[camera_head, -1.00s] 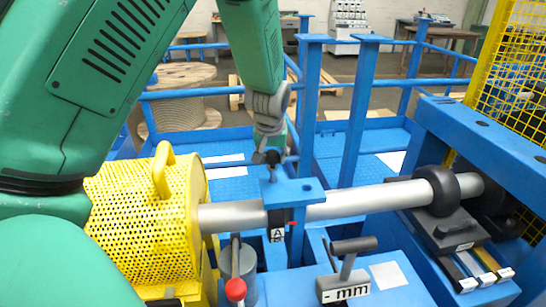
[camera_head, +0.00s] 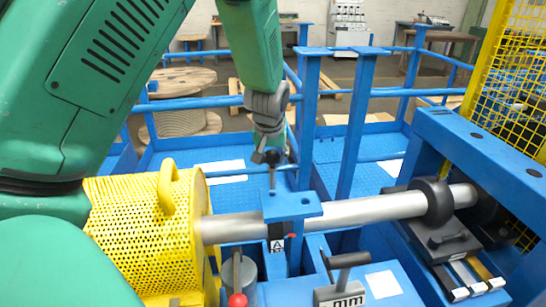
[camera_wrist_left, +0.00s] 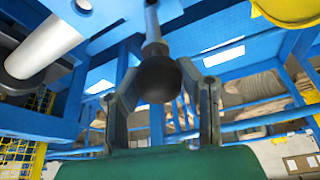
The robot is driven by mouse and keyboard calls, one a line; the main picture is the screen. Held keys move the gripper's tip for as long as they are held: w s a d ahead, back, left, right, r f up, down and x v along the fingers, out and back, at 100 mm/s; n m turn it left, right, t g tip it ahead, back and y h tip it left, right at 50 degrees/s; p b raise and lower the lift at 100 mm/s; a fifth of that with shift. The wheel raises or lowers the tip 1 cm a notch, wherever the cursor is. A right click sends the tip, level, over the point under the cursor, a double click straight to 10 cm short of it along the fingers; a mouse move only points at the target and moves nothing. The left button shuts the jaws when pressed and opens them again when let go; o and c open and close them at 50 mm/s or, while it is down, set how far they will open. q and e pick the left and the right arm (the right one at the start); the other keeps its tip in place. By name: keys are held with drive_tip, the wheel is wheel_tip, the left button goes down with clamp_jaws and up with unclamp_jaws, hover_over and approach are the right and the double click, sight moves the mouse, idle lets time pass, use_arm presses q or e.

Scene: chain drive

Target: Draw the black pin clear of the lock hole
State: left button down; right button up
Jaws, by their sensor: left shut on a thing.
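The black pin (camera_head: 272,178) stands upright above the blue bracket (camera_head: 304,208) that sits over the silver shaft (camera_head: 365,211). Its round black knob (camera_head: 272,157) is at the tip of my left gripper (camera_head: 270,147). In the left wrist view the knob (camera_wrist_left: 158,80) sits between the two fingers of my left gripper (camera_wrist_left: 162,98), which is shut on it. The pin's grey stem (camera_wrist_left: 152,25) runs from the knob towards the bracket. The stem's lower end meets the bracket's top in the head view; I cannot tell whether it is still in the hole. My right gripper is out of view.
A yellow perforated guard (camera_head: 140,225) stands left of the bracket. A red-knobbed lever (camera_head: 237,299) and a dark T-handle (camera_head: 345,262) stand in front. A black wheel (camera_head: 432,202) is on the shaft at right. Blue posts (camera_head: 308,110) rise behind.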

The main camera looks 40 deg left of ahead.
use_arm(q)
drive_tip(key=shift+r+p, duration=1.85)
drive_tip(key=shift+r, duration=0.3)
drive_tip(key=shift+f, duration=0.1)
